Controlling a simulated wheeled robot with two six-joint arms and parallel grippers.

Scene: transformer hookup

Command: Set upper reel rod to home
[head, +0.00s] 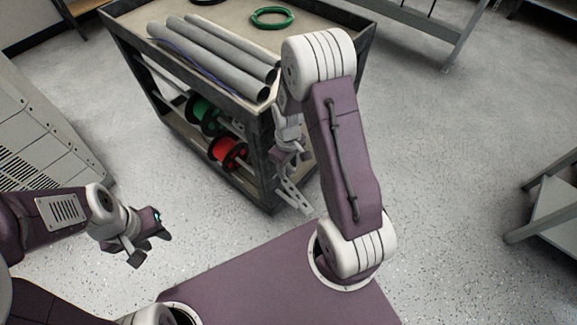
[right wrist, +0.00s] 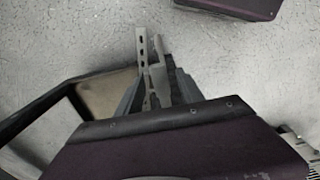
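The upper reel, green with black flanges (head: 205,113), hangs inside the cart below its top tray. Its rod is mostly hidden, with only a pale bit visible to the right of the reel. The lower reel, red (head: 228,152), sits below it on a pale rod. My right gripper (head: 290,160) is at the cart's near right corner post, partly hidden by my own arm; its finger gap does not show. A pale perforated strip (head: 294,196) shows just below it, also in the right wrist view (right wrist: 142,65). My left gripper (head: 150,242) is open and empty, left of the cart.
The cart (head: 262,192) carries several grey tubes (head: 205,62) and a green coil (head: 272,17) on its top tray. A grey cabinet (head: 45,135) stands at left and a grey bench (head: 550,205) at right. The floor between cart and bench is clear.

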